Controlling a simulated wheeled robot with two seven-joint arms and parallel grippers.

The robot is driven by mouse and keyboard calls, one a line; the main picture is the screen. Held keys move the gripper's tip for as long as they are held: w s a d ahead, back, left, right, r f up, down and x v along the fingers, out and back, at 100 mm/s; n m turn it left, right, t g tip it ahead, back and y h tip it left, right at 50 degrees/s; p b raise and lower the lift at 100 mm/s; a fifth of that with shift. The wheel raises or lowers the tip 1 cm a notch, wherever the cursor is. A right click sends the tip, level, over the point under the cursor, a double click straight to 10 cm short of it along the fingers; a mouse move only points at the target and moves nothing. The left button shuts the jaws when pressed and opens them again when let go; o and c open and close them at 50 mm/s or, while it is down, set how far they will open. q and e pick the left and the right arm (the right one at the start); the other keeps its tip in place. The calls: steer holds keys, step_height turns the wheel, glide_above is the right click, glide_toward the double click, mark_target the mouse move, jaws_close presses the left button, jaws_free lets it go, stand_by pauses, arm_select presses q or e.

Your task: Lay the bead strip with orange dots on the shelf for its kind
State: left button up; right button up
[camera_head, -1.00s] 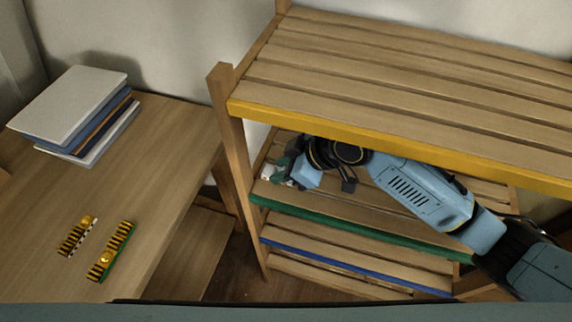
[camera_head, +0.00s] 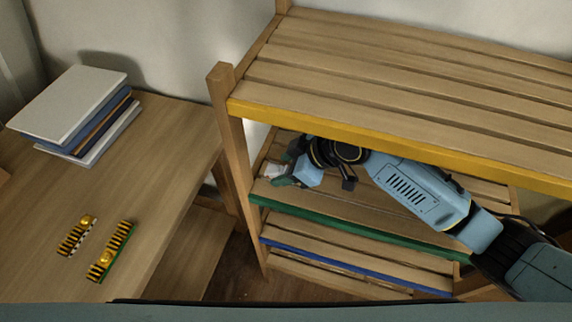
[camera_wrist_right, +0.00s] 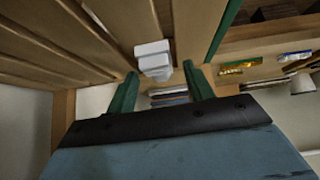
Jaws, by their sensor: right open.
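My right gripper (camera_head: 284,170) reaches in over the green-edged shelf (camera_head: 350,223), under the yellow-edged top. Its green fingers are open. A small white block-like piece (camera_head: 272,171) is at the shelf's left end by the fingertips. In the right wrist view this white piece (camera_wrist_right: 153,60) lies just beyond the open fingers (camera_wrist_right: 161,80), with no clear grip on it. I see no orange dots on it. Two bead strips lie on the left table: one with a black-and-white edge (camera_head: 77,236) and one with a green edge (camera_head: 110,252). My left gripper is out of view.
The shelf's top board has a yellow edge (camera_head: 400,147), and a lower shelf has a blue edge (camera_head: 355,267). A wooden corner post (camera_head: 232,150) stands near the gripper. A stack of books (camera_head: 80,110) is on the table (camera_head: 165,150), whose middle is clear.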

steer(key=shift+d+r+p, duration=0.15)
steer(key=shift+r+p, duration=0.15)
steer(key=shift+p, duration=0.1)
steer(key=d+p, duration=0.1)
steer(key=s+d+p, duration=0.1)
steer(key=d+p, duration=0.1)
steer(key=shift+s+d+r, duration=0.2)
steer(key=shift+d+r, duration=0.05)
steer(key=shift+r, duration=0.15)
steer(key=s+d, duration=0.1)
steer(key=d, duration=0.1)
steer(key=s+d+p, duration=0.1)
steer(key=d, duration=0.2)
steer(key=s+d+p, duration=0.1)
steer(key=d, duration=0.2)
steer(key=shift+d+f, duration=0.1)
steer(key=shift+f, duration=0.05)
